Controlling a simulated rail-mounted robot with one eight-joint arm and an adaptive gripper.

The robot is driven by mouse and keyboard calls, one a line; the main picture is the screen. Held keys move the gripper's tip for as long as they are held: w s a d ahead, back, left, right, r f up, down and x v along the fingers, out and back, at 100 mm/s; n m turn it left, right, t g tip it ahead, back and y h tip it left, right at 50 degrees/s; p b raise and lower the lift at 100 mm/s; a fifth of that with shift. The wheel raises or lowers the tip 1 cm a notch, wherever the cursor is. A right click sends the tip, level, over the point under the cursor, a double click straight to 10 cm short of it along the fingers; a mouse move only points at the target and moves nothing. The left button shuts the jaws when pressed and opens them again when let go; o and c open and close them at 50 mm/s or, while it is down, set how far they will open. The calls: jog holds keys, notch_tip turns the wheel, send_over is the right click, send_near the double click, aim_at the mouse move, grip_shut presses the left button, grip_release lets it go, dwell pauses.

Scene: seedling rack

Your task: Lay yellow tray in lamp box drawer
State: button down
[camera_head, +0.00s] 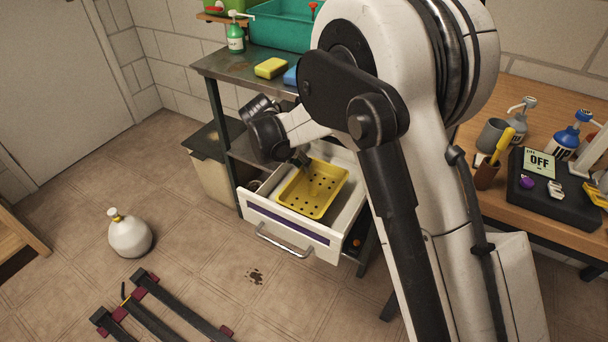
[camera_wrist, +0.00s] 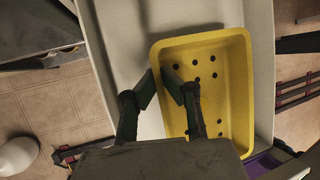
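The yellow tray (camera_head: 322,188), with holes in its floor, sits inside the pulled-out white drawer (camera_head: 290,228), which has a purple stripe and a metal handle. The tray looks flat, close to the drawer's right side. My gripper (camera_head: 301,160) is at the tray's far left edge in the head view. The drawer floor (camera_wrist: 130,45) is bare beside the tray.
A metal shelf unit above the drawer holds a yellow sponge (camera_head: 271,68), a green bottle (camera_head: 236,38) and a teal bin (camera_head: 280,28). A white jug (camera_head: 129,234) and dark rails (camera_head: 172,305) are on the floor. A wooden bench with bottles stands right.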

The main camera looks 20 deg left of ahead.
aim_at(304, 173)
jog(key=shift+f+b, duration=0.3)
jog(key=shift+f, duration=1.1)
jog(key=shift+f, duration=0.2)
jog(key=c, duration=1.9)
grip_release()
jog(key=shift+r, duration=0.1)
jog(key=p+v, duration=0.2)
jog(key=v, duration=1)
jog(key=shift+r+p, duration=0.1)
jog(key=shift+p, duration=0.3)
